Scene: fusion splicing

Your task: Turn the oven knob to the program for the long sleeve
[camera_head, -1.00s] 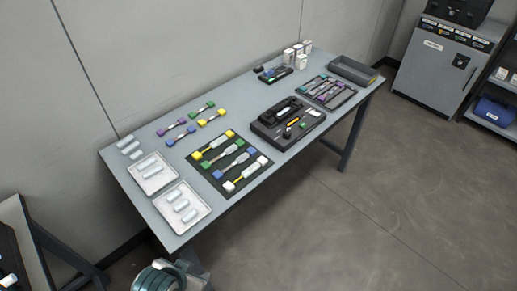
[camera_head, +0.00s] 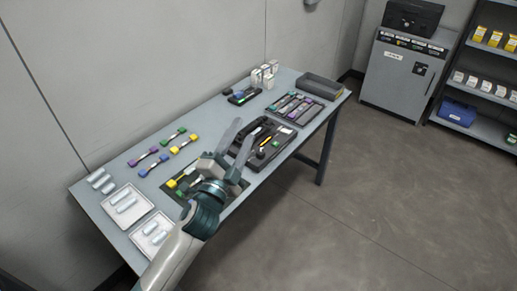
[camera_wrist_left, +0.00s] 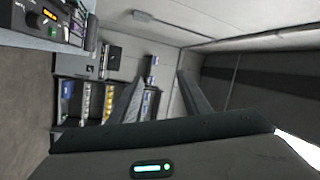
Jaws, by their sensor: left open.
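A small dark device (camera_head: 243,97) with a lit green spot lies at the back of the table, beside several white boxes. In the left wrist view a dark panel (camera_wrist_left: 60,24) at the upper left has an orange display and a round dark knob (camera_wrist_left: 33,19) with pale marks beside it; the program it points to is too small to read. My left gripper (camera_head: 245,129) is open and empty, above the table in front of the black splicer case (camera_head: 278,144), apart from the small device. Its two fingers (camera_wrist_left: 161,78) also show spread in the left wrist view. My right gripper is not in view.
A mat (camera_head: 239,187) with coloured parts is partly hidden under my left arm. Pale trays (camera_head: 131,221) lie at the near left. A rack (camera_head: 318,111) and a grey bin (camera_head: 322,86) stand at the far right end. Floor to the right is clear.

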